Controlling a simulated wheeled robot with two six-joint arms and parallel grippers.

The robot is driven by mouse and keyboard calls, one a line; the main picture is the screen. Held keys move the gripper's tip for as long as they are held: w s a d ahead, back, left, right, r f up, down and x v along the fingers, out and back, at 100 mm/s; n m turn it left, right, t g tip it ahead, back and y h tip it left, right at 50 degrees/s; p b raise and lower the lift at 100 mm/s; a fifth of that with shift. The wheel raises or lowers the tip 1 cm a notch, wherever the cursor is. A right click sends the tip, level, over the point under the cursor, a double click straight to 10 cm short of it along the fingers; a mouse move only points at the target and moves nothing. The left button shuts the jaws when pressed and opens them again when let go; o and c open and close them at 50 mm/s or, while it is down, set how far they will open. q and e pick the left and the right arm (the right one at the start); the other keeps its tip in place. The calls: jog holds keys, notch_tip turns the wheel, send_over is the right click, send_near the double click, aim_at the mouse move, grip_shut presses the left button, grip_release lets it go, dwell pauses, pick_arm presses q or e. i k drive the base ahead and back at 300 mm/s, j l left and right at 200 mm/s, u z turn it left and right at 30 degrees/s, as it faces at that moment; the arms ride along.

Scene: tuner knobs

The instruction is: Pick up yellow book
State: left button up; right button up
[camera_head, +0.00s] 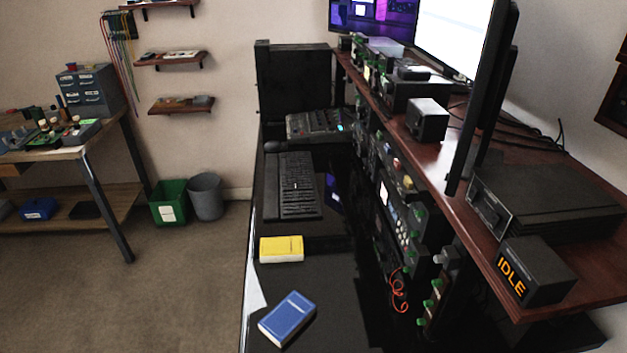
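The yellow book (281,249) lies flat on the black desk (335,300), close to its left edge. It is between the keyboard and a blue book (287,318), apart from both. Neither of my grippers shows in the head view, so their state is hidden.
A black keyboard (297,186) lies beyond the yellow book. A rack of equipment with green knobs (405,225) and a raised brown shelf (480,240) bound the desk on the right. A white sheet (256,290) lies at the left edge. Green (169,203) and grey bins (206,196) stand on the floor.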

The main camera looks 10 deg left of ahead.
aim_at(281, 249)
jog(key=i+j, duration=0.15)
jog(key=j, duration=0.25)
jog(key=i+j, duration=0.1)
jog(key=j, duration=0.35)
jog(key=i+j, duration=0.15)
jog(key=j, duration=0.25)
jog(key=i+j, duration=0.15)
jog(key=j, duration=0.25)
jog(key=i+j, duration=0.1)
jog(key=j, duration=0.35)
jog(key=i+j, duration=0.15)
jog(key=j, duration=0.25)
jog(key=i+j+z, duration=0.1)
jog(key=j, duration=0.3)
jog(key=i+j, duration=0.15)
jog(key=j, duration=0.3)
jog(key=j+z, duration=0.15)
jog(key=z, duration=0.25)
jog(key=j+z, duration=0.15)
jog(key=z, duration=0.25)
jog(key=j+z, duration=0.15)
jog(key=z, duration=0.25)
jog(key=j+z, duration=0.15)
jog(key=z, duration=0.25)
